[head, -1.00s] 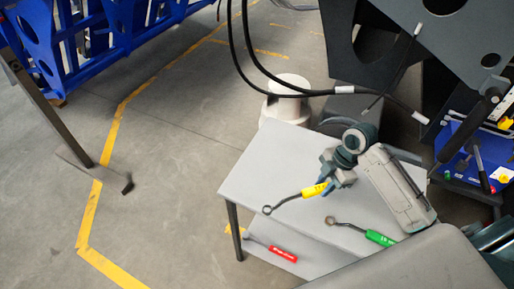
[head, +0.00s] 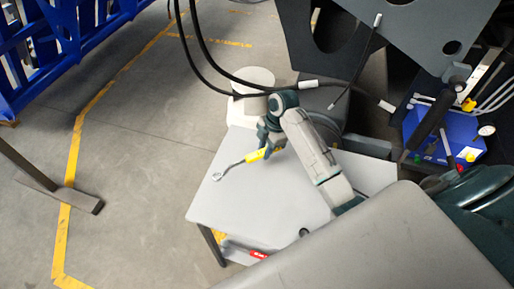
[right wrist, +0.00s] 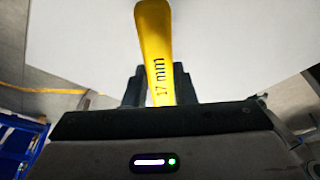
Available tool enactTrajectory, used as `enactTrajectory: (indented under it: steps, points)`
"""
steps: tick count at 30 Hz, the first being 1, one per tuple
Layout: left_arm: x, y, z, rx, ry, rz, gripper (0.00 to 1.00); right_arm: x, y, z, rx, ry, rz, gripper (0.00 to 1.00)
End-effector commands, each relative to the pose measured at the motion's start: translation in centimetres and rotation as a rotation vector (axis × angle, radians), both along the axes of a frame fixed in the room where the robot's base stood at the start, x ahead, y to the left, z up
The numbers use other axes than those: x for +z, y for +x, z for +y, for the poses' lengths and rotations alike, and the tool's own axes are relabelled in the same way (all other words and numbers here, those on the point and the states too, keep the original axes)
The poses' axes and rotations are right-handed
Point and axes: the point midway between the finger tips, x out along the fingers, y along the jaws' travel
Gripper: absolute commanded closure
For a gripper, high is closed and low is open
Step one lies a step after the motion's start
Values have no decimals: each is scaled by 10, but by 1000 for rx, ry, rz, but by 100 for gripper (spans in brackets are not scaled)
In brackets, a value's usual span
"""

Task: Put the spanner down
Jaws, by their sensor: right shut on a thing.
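My right gripper (head: 269,149) is shut on the yellow handle of a spanner (head: 236,164). The spanner's metal ring end points left and toward the front, over the far left part of the grey table (head: 275,200). I cannot tell whether the spanner touches the top. In the right wrist view the yellow handle (right wrist: 155,45), marked 17 mm, stands out between the dark fingers (right wrist: 160,88). My left gripper is not in view.
A red-handled tool (head: 258,254) lies on the lower shelf. A second spanner's ring end (head: 304,232) peeks out by my body. Black cables (head: 215,75) hang beyond the table, near a white cylinder (head: 252,82). The tabletop's left part is clear.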

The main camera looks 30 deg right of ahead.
Motion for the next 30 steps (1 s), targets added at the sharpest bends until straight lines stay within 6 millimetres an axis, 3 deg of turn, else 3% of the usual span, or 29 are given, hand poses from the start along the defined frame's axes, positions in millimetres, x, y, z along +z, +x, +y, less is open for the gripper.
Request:
enactTrajectory:
  steps: [3, 7, 16, 26, 27, 30]
  points:
    - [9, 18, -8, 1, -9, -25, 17, 1, 20, 8, 0, 3, -1, 100]
    - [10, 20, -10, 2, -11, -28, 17, -2, 28, 11, 1, 0, 0, 100]
    - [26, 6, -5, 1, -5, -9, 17, -34, 28, 11, 0, 0, 1, 100]
    - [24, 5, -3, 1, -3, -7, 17, -40, 28, 11, 1, -1, -1, 100]
    - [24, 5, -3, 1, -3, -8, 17, -40, 28, 11, 1, -1, 0, 68]
    - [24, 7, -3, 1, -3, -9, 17, -39, 28, 11, 1, -1, 0, 54]
